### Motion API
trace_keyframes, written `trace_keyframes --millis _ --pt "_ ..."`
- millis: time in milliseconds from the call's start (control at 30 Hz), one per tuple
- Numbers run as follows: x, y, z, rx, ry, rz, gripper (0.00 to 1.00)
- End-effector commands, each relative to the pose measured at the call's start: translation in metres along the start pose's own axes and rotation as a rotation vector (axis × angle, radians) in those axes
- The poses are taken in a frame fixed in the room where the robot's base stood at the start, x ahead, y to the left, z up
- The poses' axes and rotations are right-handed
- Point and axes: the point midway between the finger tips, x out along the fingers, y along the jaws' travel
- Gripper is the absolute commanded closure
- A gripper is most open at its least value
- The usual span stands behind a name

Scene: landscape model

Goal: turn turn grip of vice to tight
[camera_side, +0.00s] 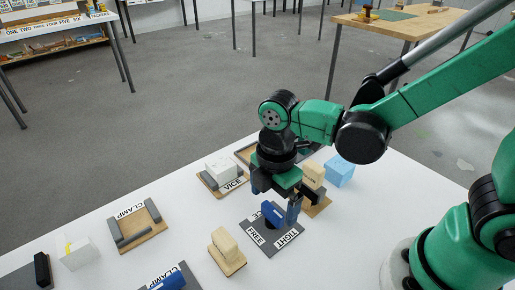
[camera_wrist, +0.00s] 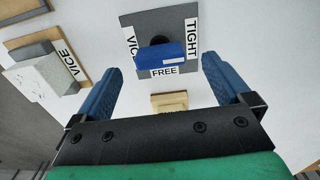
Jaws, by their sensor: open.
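The vice's turn grip is a blue bar (camera_wrist: 161,52) on a dark round knob. Its grey plate (camera_wrist: 138,24) carries the labels VICE, FREE and TIGHT. In the wrist view the bar lies across the plate, parallel to the FREE label, its right end by TIGHT. In the side view the grip (camera_side: 272,214) is partly hidden by my gripper (camera_side: 281,208). My gripper (camera_wrist: 162,66) is open and empty, with blue fingers pointing down. The grip shows beyond and between the fingertips, apparently untouched. The vice (camera_side: 221,170) holds a pale block, left of the plate; it also shows in the wrist view (camera_wrist: 72,65).
A beige block on a wooden base (camera_side: 227,254) stands close by the plate, lower left. Another beige block (camera_side: 313,174) and a light-blue block (camera_side: 340,170) are behind my gripper. A clamp (camera_side: 138,226) and another blue grip (camera_side: 172,281) are further left.

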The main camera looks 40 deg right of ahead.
Motion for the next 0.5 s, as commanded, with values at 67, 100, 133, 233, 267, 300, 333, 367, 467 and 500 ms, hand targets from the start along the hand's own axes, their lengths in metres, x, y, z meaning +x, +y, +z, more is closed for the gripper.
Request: trace_keyframes --millis 67,100,133,233,267,300,333,367,467,500 --pt "-0.009 0.000 0.000 0.000 0.000 0.000 0.03" --pt "-0.013 0.000 0.000 0.000 0.000 0.000 0.03" --pt "-0.015 0.000 0.000 0.000 0.000 0.000 0.03" --pt "-0.022 0.000 0.000 -0.001 0.000 0.000 0.03" --pt "-0.023 0.000 0.000 -0.001 0.000 0.000 0.03" --pt "-0.024 0.000 0.000 -0.001 0.000 0.000 0.03" --pt "-0.025 0.000 0.000 -0.001 0.000 0.000 0.03" --pt "-0.025 0.000 0.000 -0.001 0.000 0.000 0.03" --pt "-0.025 0.000 0.000 -0.001 0.000 0.000 0.03" --pt "-0.025 0.000 0.000 -0.001 0.000 0.000 0.03"
